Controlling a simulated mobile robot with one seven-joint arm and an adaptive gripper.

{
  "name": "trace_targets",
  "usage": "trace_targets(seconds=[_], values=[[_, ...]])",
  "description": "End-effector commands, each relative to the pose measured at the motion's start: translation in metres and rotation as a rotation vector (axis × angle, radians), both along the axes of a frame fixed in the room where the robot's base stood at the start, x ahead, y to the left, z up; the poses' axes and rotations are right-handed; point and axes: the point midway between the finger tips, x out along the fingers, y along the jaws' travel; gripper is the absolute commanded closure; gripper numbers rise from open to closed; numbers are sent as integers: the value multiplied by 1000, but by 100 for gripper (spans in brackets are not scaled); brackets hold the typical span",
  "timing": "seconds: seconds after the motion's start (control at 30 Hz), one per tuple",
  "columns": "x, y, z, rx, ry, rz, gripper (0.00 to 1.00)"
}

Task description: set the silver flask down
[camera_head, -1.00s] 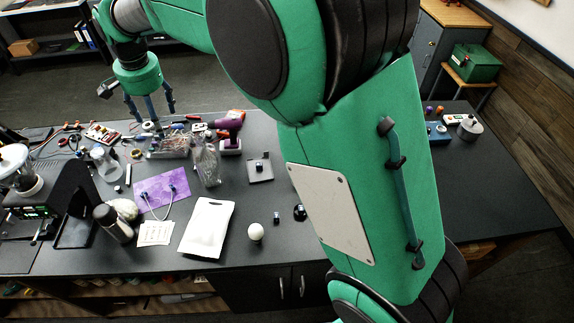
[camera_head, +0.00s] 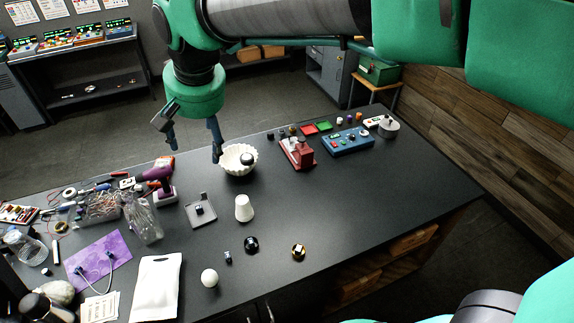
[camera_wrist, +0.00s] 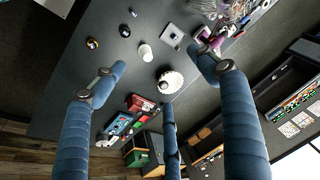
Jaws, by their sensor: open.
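A flask with a black cap and silver body (camera_head: 62,312) stands at the lower left edge of the head view, partly cut off by the frame. It is beside a pale rounded stone (camera_head: 58,291). My gripper (camera_head: 192,148) is open with nothing between its fingers. It hangs above the far side of the table, left of the white fluted bowl (camera_head: 238,170) and well away from the flask. In the wrist view my gripper (camera_wrist: 157,62) shows spread blue fingers, with the table below. I cannot make out the flask there.
A purple drill (camera_head: 160,180), a clear bag (camera_head: 145,220) and loose tools crowd the table's left. A white cone-like piece (camera_head: 244,208), a grey tray (camera_head: 202,212) and a white ball (camera_head: 209,278) stand mid-table. The right front of the table (camera_head: 380,210) is clear.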

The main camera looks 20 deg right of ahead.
Motion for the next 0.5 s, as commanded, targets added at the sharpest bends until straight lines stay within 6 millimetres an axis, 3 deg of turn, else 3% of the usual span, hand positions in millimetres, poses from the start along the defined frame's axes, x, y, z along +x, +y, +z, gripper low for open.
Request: trace_targets(seconds=[0.2,0.5], values=[[-49,-58,1,-19,-49,8,27],[-118,-119,-13,-58,-112,22,27]])
